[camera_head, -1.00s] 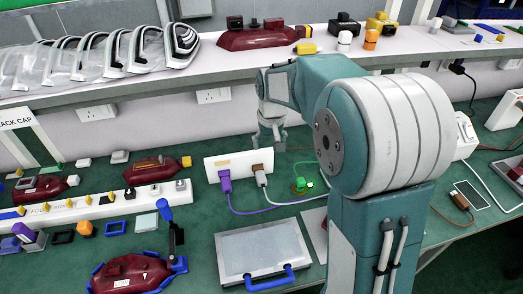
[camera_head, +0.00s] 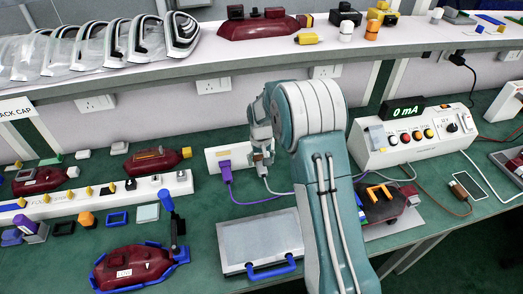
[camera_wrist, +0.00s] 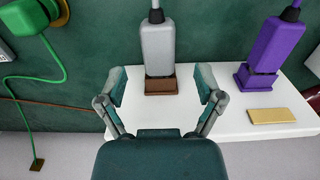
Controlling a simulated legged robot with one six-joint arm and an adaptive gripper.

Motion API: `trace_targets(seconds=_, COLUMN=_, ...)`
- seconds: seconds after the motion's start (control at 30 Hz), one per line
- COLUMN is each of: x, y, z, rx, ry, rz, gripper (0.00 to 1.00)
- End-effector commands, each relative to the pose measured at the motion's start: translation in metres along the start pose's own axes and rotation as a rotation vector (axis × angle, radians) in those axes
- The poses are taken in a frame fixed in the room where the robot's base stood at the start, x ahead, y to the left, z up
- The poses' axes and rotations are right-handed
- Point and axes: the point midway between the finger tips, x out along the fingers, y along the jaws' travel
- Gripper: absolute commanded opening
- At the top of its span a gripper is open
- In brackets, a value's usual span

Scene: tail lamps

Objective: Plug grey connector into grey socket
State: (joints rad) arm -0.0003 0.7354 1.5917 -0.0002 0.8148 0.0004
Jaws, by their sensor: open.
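The grey connector (camera_wrist: 158,50) shows in the wrist view with its lower end at a brown block (camera_wrist: 160,86) on the white board (camera_wrist: 225,125). A black cable boot is at its top. My gripper (camera_wrist: 160,85) is open, one finger on each side of the connector's lower end and the brown block, with visible gaps. In the head view my gripper (camera_head: 262,160) is at the board (camera_head: 212,160) and largely covers the connector. I cannot make out a grey socket in either view.
A purple connector (camera_wrist: 268,47) stands to the right on the same board, near a gold plate (camera_wrist: 270,116). A green connector (camera_wrist: 22,17) is at left. Right of my arm are a dark red lamp (camera_head: 383,205) and a power unit (camera_head: 415,135) reading 0 mA.

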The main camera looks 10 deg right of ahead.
Motion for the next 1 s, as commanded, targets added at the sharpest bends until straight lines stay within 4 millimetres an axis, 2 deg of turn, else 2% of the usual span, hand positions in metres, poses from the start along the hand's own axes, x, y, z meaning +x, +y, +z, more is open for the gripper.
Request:
trace_targets(seconds=0.1, x=0.018, y=0.0, z=0.0, rx=0.0, ry=-0.002, rz=0.0, gripper=0.86)
trace_targets(seconds=0.2, x=0.027, y=0.0, z=0.0, rx=0.0, ry=-0.001, rz=0.0, gripper=0.86)
trace_targets(seconds=0.57, x=0.032, y=0.0, z=0.0, rx=0.0, ry=0.001, rz=0.0, gripper=0.86)
trace_targets(seconds=0.67, x=0.032, y=0.0, z=0.0, rx=0.0, ry=0.001, rz=0.0, gripper=0.46)
trace_targets(seconds=0.7, x=0.032, y=0.0, z=0.0, rx=0.0, ry=0.001, rz=0.0, gripper=0.28)
trace_targets(seconds=0.77, x=0.032, y=0.0, z=0.0, rx=0.0, ry=0.001, rz=0.0, gripper=0.01)
trace_targets(seconds=0.87, x=0.032, y=0.0, z=0.0, rx=0.0, ry=0.001, rz=0.0, gripper=0.0)
trace_targets(seconds=0.9, x=0.032, y=0.0, z=0.0, rx=0.0, ry=0.001, rz=0.0, gripper=0.4)
trace_targets(seconds=1.0, x=0.032, y=0.0, z=0.0, rx=0.0, ry=0.001, rz=0.0, gripper=0.0)
